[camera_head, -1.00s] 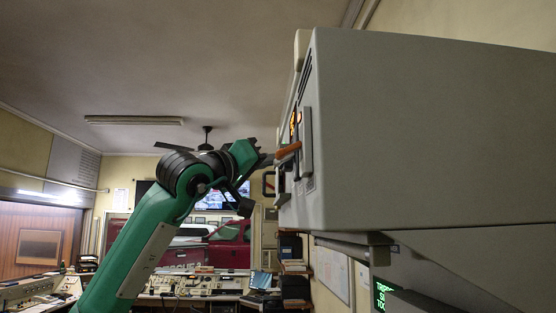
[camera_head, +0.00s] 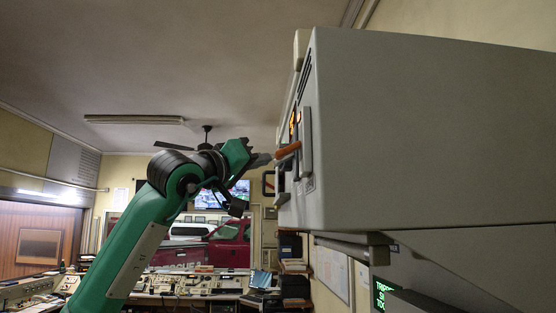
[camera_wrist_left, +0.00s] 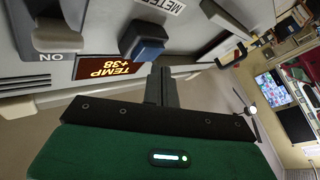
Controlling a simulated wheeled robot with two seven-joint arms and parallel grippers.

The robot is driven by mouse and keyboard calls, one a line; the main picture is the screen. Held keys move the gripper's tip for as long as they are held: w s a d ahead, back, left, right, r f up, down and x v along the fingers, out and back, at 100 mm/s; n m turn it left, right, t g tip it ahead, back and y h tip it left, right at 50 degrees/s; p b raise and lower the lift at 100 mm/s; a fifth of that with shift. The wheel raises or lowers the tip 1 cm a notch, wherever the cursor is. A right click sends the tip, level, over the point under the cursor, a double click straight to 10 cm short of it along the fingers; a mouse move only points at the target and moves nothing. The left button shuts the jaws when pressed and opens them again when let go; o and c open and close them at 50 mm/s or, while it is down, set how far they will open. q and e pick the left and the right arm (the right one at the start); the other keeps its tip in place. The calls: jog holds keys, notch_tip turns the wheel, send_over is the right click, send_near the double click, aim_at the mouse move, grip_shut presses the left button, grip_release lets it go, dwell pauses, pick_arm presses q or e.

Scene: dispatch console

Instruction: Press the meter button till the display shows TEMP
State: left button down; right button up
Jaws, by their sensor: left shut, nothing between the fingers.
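The meter display (camera_wrist_left: 106,67) is lit in the left wrist view and reads TEMP +38, upside down in the picture. The blue button (camera_wrist_left: 148,47) sits beside it, near a METER label (camera_wrist_left: 163,5). My left gripper (camera_wrist_left: 161,72) is shut and empty, its fingertips just below the button in the picture; they look apart from it. In the head view my left gripper (camera_head: 268,158) is in front of the grey cabinet (camera_head: 430,130), whose panel is seen almost edge-on. There the display (camera_head: 294,122) is a thin orange glow and the button cannot be made out. My right gripper is not in view.
Consoles (camera_head: 190,283) and a wall screen (camera_head: 222,197) are farther back. Free air lies left of the cabinet.

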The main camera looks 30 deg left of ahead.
pick_arm(q)
jog(key=a, duration=0.1)
jog(key=s+a, duration=0.2)
jog(key=a, duration=0.1)
jog(key=shift+s+a, duration=0.1)
jog(key=shift+s, duration=0.15)
dwell(0.6)
